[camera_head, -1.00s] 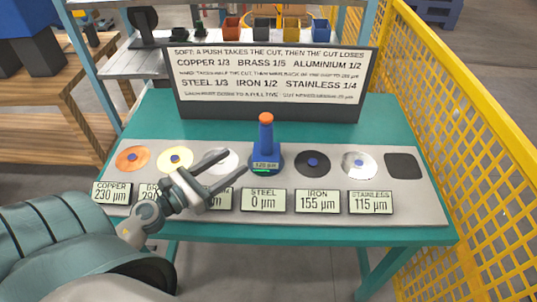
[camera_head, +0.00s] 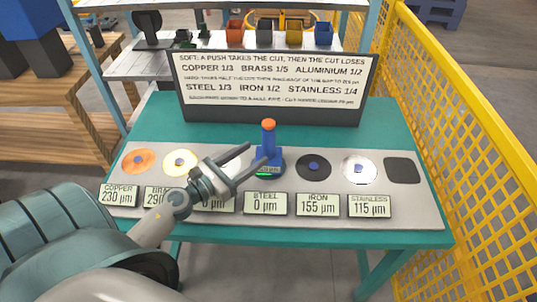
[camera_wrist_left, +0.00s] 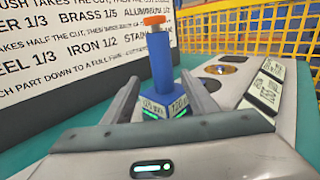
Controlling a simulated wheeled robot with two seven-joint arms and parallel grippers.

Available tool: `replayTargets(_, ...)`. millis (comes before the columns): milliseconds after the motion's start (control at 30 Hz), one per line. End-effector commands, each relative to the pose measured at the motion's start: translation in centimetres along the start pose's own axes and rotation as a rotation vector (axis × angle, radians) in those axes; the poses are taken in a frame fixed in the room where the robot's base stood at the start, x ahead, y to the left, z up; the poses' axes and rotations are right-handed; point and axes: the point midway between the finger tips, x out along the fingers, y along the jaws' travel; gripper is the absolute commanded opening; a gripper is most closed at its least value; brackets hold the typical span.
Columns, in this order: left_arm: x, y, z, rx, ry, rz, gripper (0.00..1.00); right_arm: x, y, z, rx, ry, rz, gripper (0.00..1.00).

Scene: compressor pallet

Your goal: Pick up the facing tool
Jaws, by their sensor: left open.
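The facing tool (camera_head: 268,146) is a blue upright post with an orange top and a wider base with a small lit display. It stands on the grey plate above the steel readout of 0 µm. My left gripper (camera_head: 259,156) is open, its fingers reaching toward the tool from the left, the tips close to it. In the left wrist view the tool (camera_wrist_left: 160,70) stands straight ahead between the two open fingers (camera_wrist_left: 163,95). Whether the fingers touch it, I cannot tell. My right gripper is not in view.
The grey plate (camera_head: 408,212) holds several discs, including copper (camera_head: 138,161), brass (camera_head: 180,162), iron (camera_head: 313,166) and stainless (camera_head: 359,167), plus a dark square pad (camera_head: 402,170). A sign board (camera_head: 275,87) stands behind. A yellow mesh fence (camera_head: 460,130) runs along the right.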

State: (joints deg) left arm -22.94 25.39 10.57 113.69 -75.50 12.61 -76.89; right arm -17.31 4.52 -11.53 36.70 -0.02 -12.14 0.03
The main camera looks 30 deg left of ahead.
Motion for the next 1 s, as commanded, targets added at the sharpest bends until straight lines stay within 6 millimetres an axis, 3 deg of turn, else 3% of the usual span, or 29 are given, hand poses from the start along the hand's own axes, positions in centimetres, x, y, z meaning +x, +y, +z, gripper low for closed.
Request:
replayTargets(67, 0.9, 0.0, 0.3, 0.000, -0.001, -0.001, 0.53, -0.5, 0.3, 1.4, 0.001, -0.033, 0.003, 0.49)
replayTargets(400, 5.2, -0.1, 0.2, 0.000, 0.000, 0.000, 0.53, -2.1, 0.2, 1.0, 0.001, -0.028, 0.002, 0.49)
replayTargets(1000, 6.5, -0.2, 0.5, -0.002, -0.001, 0.000, 0.53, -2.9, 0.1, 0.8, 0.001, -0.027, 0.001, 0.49)
